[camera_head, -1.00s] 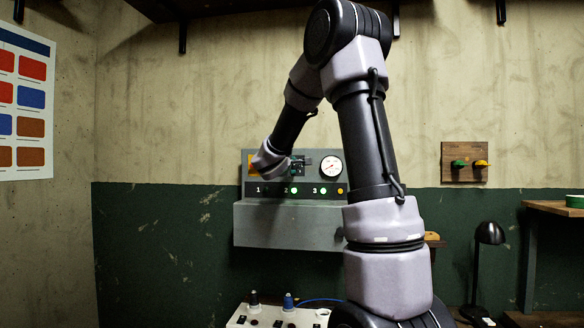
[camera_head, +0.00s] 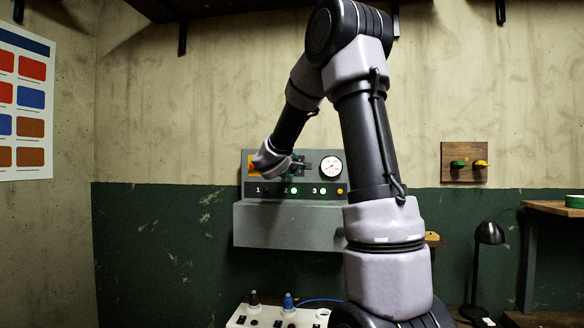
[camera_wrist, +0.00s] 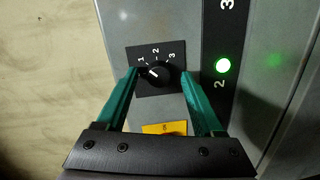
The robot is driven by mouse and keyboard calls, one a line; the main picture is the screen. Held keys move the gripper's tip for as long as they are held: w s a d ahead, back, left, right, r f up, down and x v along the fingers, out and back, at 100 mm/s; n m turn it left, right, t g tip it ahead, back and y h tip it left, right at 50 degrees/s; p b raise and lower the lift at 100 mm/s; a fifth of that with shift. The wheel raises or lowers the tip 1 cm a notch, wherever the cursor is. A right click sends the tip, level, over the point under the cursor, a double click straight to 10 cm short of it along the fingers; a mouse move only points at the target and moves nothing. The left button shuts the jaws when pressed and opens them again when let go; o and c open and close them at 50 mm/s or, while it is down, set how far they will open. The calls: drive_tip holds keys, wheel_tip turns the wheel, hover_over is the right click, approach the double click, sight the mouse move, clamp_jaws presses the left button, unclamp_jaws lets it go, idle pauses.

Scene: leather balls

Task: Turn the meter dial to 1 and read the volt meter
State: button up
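The meter dial (camera_wrist: 158,73) is a black round knob on a black plate marked 1, 2 and 3, in the wrist view. A white line crosses its face; I cannot tell which number it points to. My gripper (camera_wrist: 160,75) is open, its teal fingers on either side of the dial with gaps showing. In the head view my gripper (camera_head: 294,166) is at the grey panel (camera_head: 290,225), where my wrist partly hides the dial area. The volt meter (camera_head: 331,167) is a round white gauge right of the gripper; its reading is too small to tell.
A green lamp (camera_wrist: 222,65) by the number 2 is lit. A yellow label (camera_wrist: 165,128) lies between the fingers. Below the panel, a white box (camera_head: 275,317) carries several knobs. A wooden board (camera_head: 465,162) with green and yellow handles hangs at right, above a black lamp (camera_head: 489,233).

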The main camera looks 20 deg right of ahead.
drive_tip(key=f+v, duration=0.1)
drive_tip(key=v, duration=0.9)
drive_tip(key=shift+s+a+r, duration=0.25)
drive_tip(key=shift+s+r, duration=0.05)
drive_tip(key=shift+r, duration=0.2)
drive_tip(key=s+d+f+m+g+y, duration=0.15)
drive_tip(key=s+f+m+g, duration=0.25)
drive_tip(key=s, duration=0.5)
drive_tip(key=s+d+f+m+g+y, duration=0.1)
drive_tip(key=s+f+m+g+y, duration=0.2)
drive_tip(key=s, duration=0.6)
drive_tip(key=s+a+f+m+t+y, duration=0.1)
drive_tip(key=s+a+m+y, duration=0.4)
drive_tip(key=a, duration=0.8)
drive_tip(key=s+y, duration=0.3)
drive_tip(key=s, duration=0.2)
drive_tip(key=shift+a+f, duration=0.3)
drive_tip(key=shift+f, duration=0.1)
drive_tip(key=shift+d, duration=0.15)
